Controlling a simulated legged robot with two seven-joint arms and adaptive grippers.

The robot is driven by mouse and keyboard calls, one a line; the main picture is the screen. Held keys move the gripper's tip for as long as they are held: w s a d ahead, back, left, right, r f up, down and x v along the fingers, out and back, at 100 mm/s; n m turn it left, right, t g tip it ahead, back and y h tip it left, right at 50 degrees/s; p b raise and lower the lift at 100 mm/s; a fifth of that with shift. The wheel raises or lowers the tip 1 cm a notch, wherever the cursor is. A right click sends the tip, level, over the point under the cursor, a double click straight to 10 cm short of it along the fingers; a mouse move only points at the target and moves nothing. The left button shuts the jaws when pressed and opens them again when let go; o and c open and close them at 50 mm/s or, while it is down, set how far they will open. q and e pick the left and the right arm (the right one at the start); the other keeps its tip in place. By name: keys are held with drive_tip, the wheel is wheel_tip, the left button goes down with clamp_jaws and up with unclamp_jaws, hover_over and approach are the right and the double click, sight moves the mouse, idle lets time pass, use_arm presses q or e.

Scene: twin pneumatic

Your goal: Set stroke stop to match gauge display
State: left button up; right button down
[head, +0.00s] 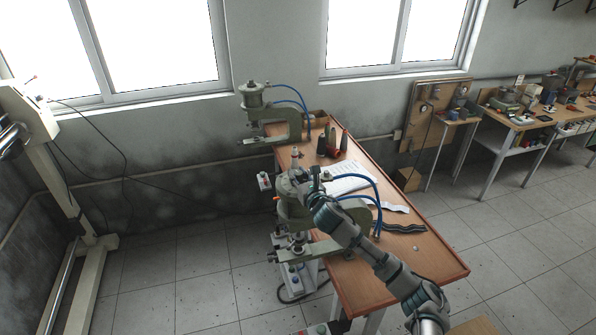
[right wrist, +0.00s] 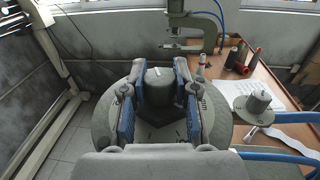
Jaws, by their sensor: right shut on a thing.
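In the head view, the near press (head: 291,212) stands at the table's left edge, with my right gripper (head: 296,180) over its top. In the right wrist view, a dark grey round knob (right wrist: 159,87) with a white mark on top sits between the blue-padded fingers of my right gripper (right wrist: 159,78). The fingers are shut on it from both sides. A marked round dial plate (right wrist: 199,121) surrounds the knob, partly hidden by the gripper. A second grey knob (right wrist: 258,101) is to the right. I cannot make out a gauge reading. My left gripper is not in view.
A second press (head: 290,122) stands at the table's far end. A pale stand (head: 75,215) is at the left. The floor between is mostly clear.

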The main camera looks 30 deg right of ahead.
drive_tip(key=n+y, duration=0.1)
drive_tip(key=y, duration=0.1)
drive_tip(key=n+y, duration=0.2)
drive_tip(key=shift+d+r+y, duration=0.1)
drive_tip(key=shift+d+y, duration=0.1)
drive_tip(key=shift+y, duration=0.2)
drive_tip(key=n+y, duration=0.2)
drive_tip(key=shift+r+g+y+b, duration=0.15)
drive_tip(key=shift+g+y+b, duration=0.15)
drive_tip(key=n+g+y+b, duration=0.1)
drive_tip(key=n+y, duration=0.1)
drive_tip(key=y, duration=0.1)
drive_tip(key=n+g+y, duration=0.1)
drive_tip(key=n+y+b, duration=0.1)
drive_tip(key=shift+a+f+g+y, duration=0.1)
drive_tip(key=shift+f+g+y, duration=0.1)
drive_tip(key=shift+g+y, duration=0.15)
drive_tip(key=shift+r+n+g+y+b, duration=0.15)
drive_tip(key=shift+n+g+y+b, duration=0.3)
drive_tip(key=shift+n+g+y, duration=0.35)
drive_tip(key=shift+r, duration=0.2)
drive_tip(key=c, duration=1.1)
unclamp_jaws()
drive_tip(key=shift+c, duration=0.2)
drive_tip(key=shift+o, duration=1.4)
drive_tip(key=shift+f, duration=0.25)
